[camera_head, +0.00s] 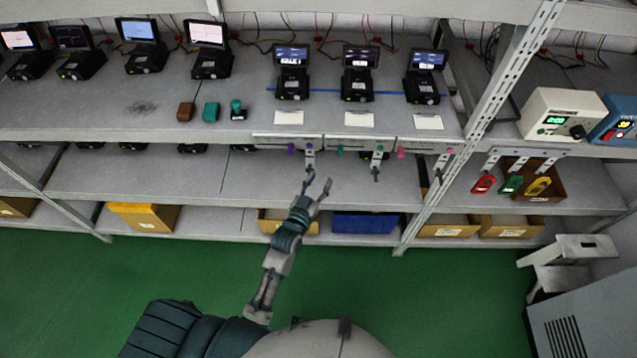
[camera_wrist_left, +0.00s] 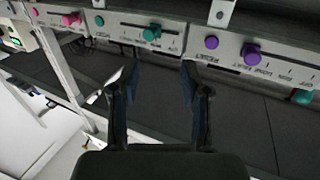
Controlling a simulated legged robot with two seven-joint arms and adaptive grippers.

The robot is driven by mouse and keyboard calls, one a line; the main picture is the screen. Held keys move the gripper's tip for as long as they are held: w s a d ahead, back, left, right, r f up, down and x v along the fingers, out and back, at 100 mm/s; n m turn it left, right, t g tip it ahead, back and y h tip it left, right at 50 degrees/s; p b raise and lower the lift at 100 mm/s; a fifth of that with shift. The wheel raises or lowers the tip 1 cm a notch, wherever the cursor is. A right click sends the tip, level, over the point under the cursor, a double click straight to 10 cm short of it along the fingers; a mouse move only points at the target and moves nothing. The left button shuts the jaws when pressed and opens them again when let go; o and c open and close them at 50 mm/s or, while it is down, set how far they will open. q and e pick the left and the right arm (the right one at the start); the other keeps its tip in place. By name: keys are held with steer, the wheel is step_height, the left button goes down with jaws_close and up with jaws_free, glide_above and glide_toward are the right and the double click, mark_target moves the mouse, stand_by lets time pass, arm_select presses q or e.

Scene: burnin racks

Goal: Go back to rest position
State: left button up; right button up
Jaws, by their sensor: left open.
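My left gripper (camera_head: 318,187) is open and empty, held out in front of the rack below the front edge of the top shelf. In the left wrist view its two fingers (camera_wrist_left: 158,85) stand apart with nothing between them. Ahead of it are slider panels on the shelf edge, with a purple knob (camera_wrist_left: 250,54), a teal knob (camera_wrist_left: 151,33) and a pink knob (camera_wrist_left: 70,19). The gripper does not appear to touch them. My right gripper is not in view.
The top shelf (camera_head: 165,105) carries several black devices with screens. Yellow bins (camera_head: 146,217) and a blue bin (camera_head: 363,222) stand on the lowest shelf. A rack post (camera_head: 490,105) rises at right, and a grey step stool (camera_head: 570,262) stands beyond it.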

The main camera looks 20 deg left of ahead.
arm_select(q)
steer(key=s+f+g+b, duration=0.1)
steer(key=s+f+g, duration=0.3)
steer(key=f, duration=0.9)
steer(key=s+f+g+y, duration=0.15)
steer(key=s+f, duration=0.45)
steer(key=f, duration=0.7)
steer(key=s+f+g+h+b, duration=0.1)
steer(key=s+f+g, duration=0.25)
steer(key=f, duration=0.95)
steer(key=s+a+f+g, duration=0.2)
steer(key=s+f, duration=0.4)
steer(key=s, duration=0.6)
steer(key=s+a+f+g+y+b, duration=0.1)
steer(key=s+a+f+g, duration=0.2)
steer(key=s+f, duration=0.4)
steer(key=s+a+f+g+y, duration=0.1)
steer(key=s+f, duration=0.6)
steer(key=s, duration=1)
steer(key=a+g, duration=0.1)
steer(key=a, duration=0.1)
steer(key=shift+a+m+g+b, duration=0.35)
steer(key=shift+m+g, duration=0.05)
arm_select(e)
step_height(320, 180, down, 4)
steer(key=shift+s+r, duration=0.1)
